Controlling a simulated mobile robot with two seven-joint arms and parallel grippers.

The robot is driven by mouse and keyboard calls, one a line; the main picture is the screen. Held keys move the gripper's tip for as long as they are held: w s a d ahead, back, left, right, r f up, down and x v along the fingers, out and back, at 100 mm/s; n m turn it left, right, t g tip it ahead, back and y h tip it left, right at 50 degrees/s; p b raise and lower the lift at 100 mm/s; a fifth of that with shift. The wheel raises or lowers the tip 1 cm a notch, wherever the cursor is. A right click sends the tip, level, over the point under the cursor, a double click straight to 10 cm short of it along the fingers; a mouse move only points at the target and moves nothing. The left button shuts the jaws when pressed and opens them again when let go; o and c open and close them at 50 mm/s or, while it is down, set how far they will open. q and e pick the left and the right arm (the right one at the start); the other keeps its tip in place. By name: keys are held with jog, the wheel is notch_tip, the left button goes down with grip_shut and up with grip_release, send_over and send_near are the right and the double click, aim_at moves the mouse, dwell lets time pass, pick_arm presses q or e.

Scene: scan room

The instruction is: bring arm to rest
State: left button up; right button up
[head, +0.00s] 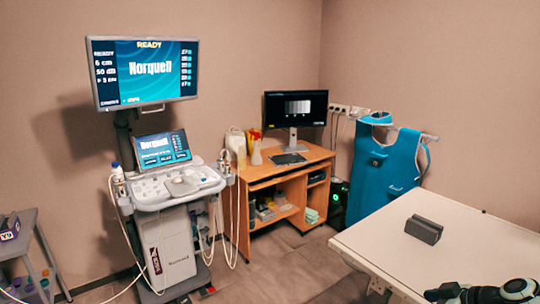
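My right arm comes in at the bottom right corner, low over the near part of the white table (480,250). Its dark gripper (432,294) points left, close to the bottom edge of the picture. It is small and partly cut off, so I cannot tell whether its fingers are open or shut. I see nothing clearly held in it. My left arm and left gripper are not in view.
A dark grey slotted block (424,230) stands on the white table, beyond my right gripper. An ultrasound cart (168,235) stands at left, a wooden desk (275,172) with a monitor (295,108) behind. A blue apron (385,175) hangs at the back right.

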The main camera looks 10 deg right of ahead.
jog(key=s+a+f+m+g+p, duration=0.1)
jog(key=a+f+m+g, duration=0.15)
jog(key=f, duration=0.75)
jog(key=s+a+f+m+g+p, duration=0.15)
jog(key=a+f, duration=0.25)
jog(key=f, duration=0.5)
jog(key=s+a+f+m+g+p, duration=0.2)
jog(key=a+f, duration=0.1)
jog(key=f, duration=0.7)
jog(key=s+a+f+m+g+p, duration=0.1)
jog(key=s+a+f, duration=0.4)
jog(key=s+a, duration=0.5)
jog(key=s+a+f+m+g+p, duration=0.2)
jog(key=s+a+f+p, duration=0.1)
jog(key=s+a, duration=0.6)
jog(key=s+f, duration=0.1)
jog(key=s, duration=0.1)
jog(key=shift+s+a+f, duration=0.35)
jog(key=shift+a, duration=0.05)
jog(key=c, duration=0.7)
jog(key=shift+w, duration=0.1)
jog(key=c, duration=0.4)
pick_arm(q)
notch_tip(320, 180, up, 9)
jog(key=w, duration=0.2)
pick_arm(e)
jog(key=shift+a, duration=0.1)
